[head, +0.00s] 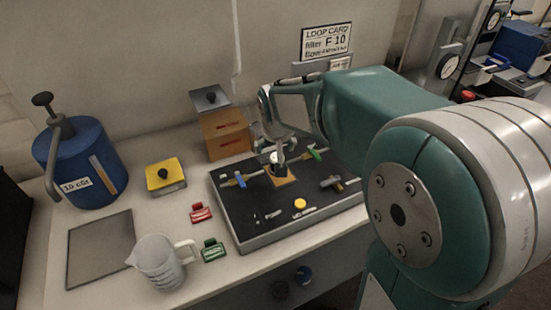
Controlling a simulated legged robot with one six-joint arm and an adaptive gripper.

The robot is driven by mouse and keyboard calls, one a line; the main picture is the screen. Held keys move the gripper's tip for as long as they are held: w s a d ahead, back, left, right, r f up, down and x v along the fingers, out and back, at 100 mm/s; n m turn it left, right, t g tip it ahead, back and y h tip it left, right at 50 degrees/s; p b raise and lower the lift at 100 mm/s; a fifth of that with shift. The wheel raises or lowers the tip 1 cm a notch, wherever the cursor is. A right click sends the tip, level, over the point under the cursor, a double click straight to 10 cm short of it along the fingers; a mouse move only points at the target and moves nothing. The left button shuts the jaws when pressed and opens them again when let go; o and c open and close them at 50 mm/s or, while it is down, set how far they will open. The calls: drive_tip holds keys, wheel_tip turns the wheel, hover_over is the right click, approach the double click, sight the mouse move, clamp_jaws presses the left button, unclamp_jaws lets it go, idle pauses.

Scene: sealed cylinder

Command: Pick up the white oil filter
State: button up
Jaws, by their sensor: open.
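A small white round thing (273,157), which looks like the white oil filter, stands on the dark board (232,205) near its back middle, beside an orange-tan square (285,179). It is small and partly covered by my gripper. My gripper (279,157) reaches down over it from the back right, with its fingers open around or just beside it. I cannot tell whether the fingers touch it.
The board carries a blue-handled valve (240,180), a green-handled valve (313,153), a grey fitting (332,183) and a yellow disc (300,204).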

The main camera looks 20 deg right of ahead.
sight(276, 160)
drive_tip(key=x, duration=0.3)
drive_tip(key=shift+a+f, duration=0.1)
drive_tip(key=shift+f, duration=0.05)
drive_tip(key=f, duration=0.1)
drive_tip(key=w+d+f, duration=0.1)
drive_tip(key=w+f, duration=0.1)
drive_tip(key=f, duration=0.1)
drive_tip(key=shift+d, duration=0.2)
drive_tip(key=shift+w+f, duration=0.15)
drive_tip(key=shift+f, duration=0.2)
drive_tip(key=shift+a, duration=0.1)
drive_tip(key=c, duration=1.2)
